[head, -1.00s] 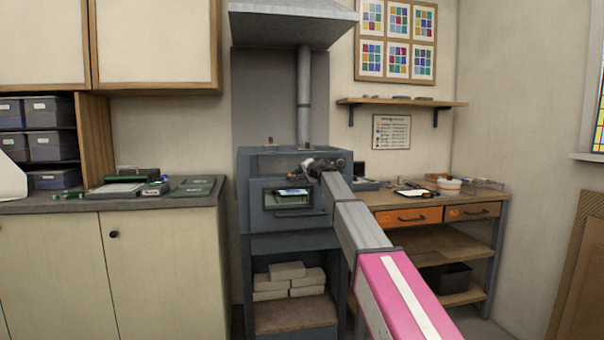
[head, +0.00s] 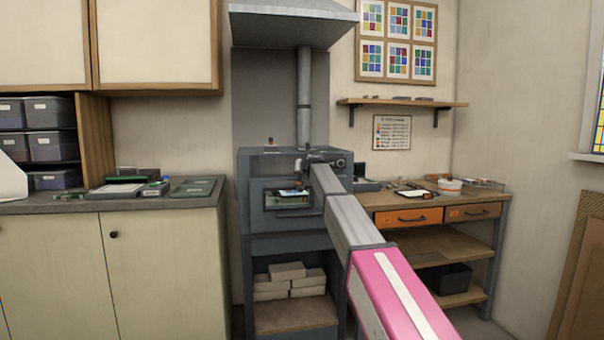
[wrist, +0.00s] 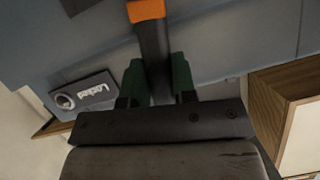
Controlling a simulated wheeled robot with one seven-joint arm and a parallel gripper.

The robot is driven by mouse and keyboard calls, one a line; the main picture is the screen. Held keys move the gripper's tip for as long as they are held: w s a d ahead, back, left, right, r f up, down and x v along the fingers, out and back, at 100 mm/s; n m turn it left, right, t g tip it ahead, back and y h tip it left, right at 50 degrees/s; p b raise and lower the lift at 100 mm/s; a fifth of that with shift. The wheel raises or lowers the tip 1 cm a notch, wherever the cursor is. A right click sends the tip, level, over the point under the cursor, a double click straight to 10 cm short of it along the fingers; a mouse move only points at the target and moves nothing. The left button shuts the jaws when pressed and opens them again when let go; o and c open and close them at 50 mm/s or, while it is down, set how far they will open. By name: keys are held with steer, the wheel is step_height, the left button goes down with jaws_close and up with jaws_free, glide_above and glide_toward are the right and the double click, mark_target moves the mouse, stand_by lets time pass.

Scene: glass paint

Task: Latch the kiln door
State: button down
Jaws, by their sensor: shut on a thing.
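The grey kiln (head: 268,163) stands against the back wall with its door (head: 258,222) flat against the front and a lit window (head: 287,197) in it. My arm reaches in from the right, and my gripper (wrist: 157,68) is at the kiln's front. In the wrist view, its two green fingers are shut on a dark latch handle (wrist: 151,40) with an orange end (wrist: 146,10). A plate reading "Locked" (wrist: 95,91) shows upside down left of the fingers, apart from the handle. In the head view my arm hides part of the kiln front.
A counter (head: 120,203) with trays and boxes stands left of the kiln. A workbench (head: 385,201) with orange drawers is on the right. White bricks (head: 287,271) lie on the shelf under the kiln. A hood (head: 293,20) hangs above.

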steer(key=shift+n+h, duration=0.5)
steer(key=shift+n, duration=0.2)
steer(key=c, duration=0.9)
jaws_free()
steer(key=shift+s, duration=0.15)
steer(key=v, duration=1)
steer(key=shift+s, duration=0.3)
steer(key=shift+d, duration=0.1)
